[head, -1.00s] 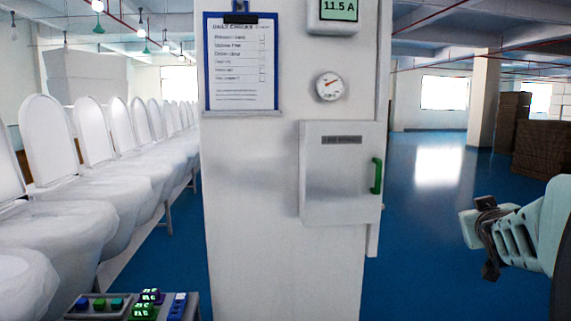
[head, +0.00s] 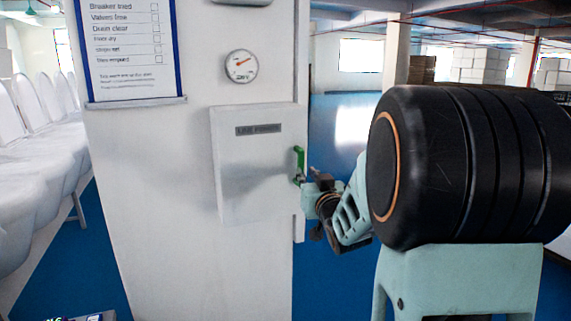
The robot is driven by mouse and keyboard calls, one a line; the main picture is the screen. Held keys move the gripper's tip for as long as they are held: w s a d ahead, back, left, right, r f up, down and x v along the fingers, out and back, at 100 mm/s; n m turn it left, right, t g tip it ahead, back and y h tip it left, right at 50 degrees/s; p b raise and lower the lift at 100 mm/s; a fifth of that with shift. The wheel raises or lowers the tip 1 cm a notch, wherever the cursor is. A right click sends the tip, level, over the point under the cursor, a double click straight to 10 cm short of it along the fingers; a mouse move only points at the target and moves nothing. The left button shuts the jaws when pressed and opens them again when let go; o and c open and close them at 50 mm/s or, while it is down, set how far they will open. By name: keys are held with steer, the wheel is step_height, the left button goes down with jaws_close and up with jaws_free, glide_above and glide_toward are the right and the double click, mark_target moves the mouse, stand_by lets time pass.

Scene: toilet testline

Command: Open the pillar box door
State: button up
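The pillar box (head: 253,165) is a white box on the front of the white pillar, with a dark label at the top of its door. The door looks shut. Its green handle (head: 299,162) stands upright at the door's right edge. My gripper (head: 308,177) comes in from the right, with its fingertips at the lower part of the handle. The fingers are small and partly overlap the handle, so I cannot tell whether they are closed on it.
A round gauge (head: 241,66) and a clipboard sheet (head: 129,45) are on the pillar (head: 190,200) above the box. White toilets (head: 40,140) stand in a row at left. Blue floor is clear behind the pillar at right.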

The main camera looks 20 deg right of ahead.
mark_target(301, 167)
steer(key=w, duration=0.2)
steer(key=w+p, duration=0.1)
steer(key=w, duration=0.1)
steer(key=w+d, duration=0.1)
steer(key=w, duration=0.2)
steer(key=shift+w+d, duration=0.1)
steer(key=shift+c, duration=0.5)
jaws_close()
